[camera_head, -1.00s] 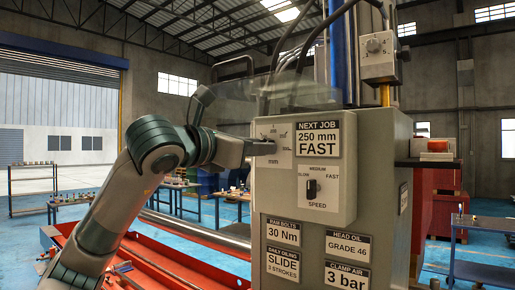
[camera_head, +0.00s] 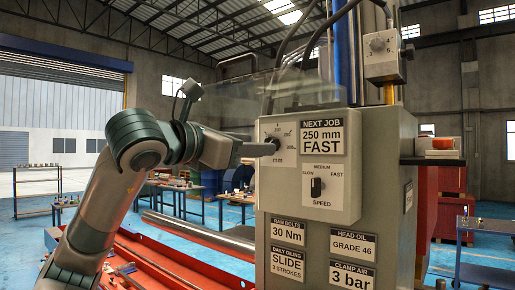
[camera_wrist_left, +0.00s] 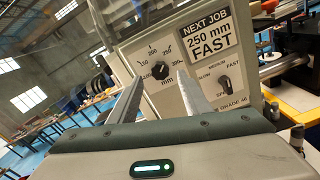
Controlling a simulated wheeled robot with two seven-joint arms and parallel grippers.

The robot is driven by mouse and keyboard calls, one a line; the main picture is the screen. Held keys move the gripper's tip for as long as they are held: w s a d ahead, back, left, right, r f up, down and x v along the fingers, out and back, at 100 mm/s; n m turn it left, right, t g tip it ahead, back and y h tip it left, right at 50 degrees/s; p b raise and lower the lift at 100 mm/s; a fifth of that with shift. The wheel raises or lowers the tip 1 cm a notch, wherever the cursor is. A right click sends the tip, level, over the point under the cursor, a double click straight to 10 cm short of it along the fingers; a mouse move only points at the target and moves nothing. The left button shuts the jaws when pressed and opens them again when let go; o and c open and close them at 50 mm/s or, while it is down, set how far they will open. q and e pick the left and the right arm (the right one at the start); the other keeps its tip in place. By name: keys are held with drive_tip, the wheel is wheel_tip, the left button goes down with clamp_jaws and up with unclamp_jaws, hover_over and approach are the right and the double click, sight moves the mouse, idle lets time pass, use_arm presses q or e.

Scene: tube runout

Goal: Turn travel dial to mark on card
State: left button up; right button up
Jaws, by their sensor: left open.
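The travel dial is a black knob (camera_head: 273,142) on the grey control panel (camera_head: 341,202), with a ring of numbers and "mm" below it. It also shows in the left wrist view as a black knob (camera_wrist_left: 160,70); its exact pointer setting is too small to read surely. The card (camera_head: 321,136) beside it reads "NEXT JOB 250 mm FAST", also in the left wrist view (camera_wrist_left: 205,36). My left gripper (camera_head: 262,149) is open just in front of the dial. In the left wrist view its fingertips (camera_wrist_left: 161,83) are spread either side of the knob, apparently not touching it. My right gripper is out of view.
A speed switch (camera_head: 317,187) marked slow, medium and fast sits below the card. A small box with a knob (camera_head: 382,55) is above right. A clear guard (camera_head: 225,103) is above my left gripper. A steel bar (camera_head: 198,232) runs over the red machine bed at lower left.

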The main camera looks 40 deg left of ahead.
use_arm(q)
drive_tip(key=shift+s+a, duration=0.1)
drive_tip(key=shift+s, duration=1.15)
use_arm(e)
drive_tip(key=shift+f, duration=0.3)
use_arm(q)
drive_tip(key=s+a+b, duration=0.1)
drive_tip(key=s+b, duration=0.4)
drive_tip(key=s, duration=1.2)
drive_tip(key=shift+a, duration=0.2)
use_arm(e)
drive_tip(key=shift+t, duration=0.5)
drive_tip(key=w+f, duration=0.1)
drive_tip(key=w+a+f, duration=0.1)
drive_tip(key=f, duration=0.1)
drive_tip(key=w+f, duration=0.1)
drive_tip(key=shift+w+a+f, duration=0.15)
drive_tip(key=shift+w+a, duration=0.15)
use_arm(q)
drive_tip(key=shift+s, duration=0.1)
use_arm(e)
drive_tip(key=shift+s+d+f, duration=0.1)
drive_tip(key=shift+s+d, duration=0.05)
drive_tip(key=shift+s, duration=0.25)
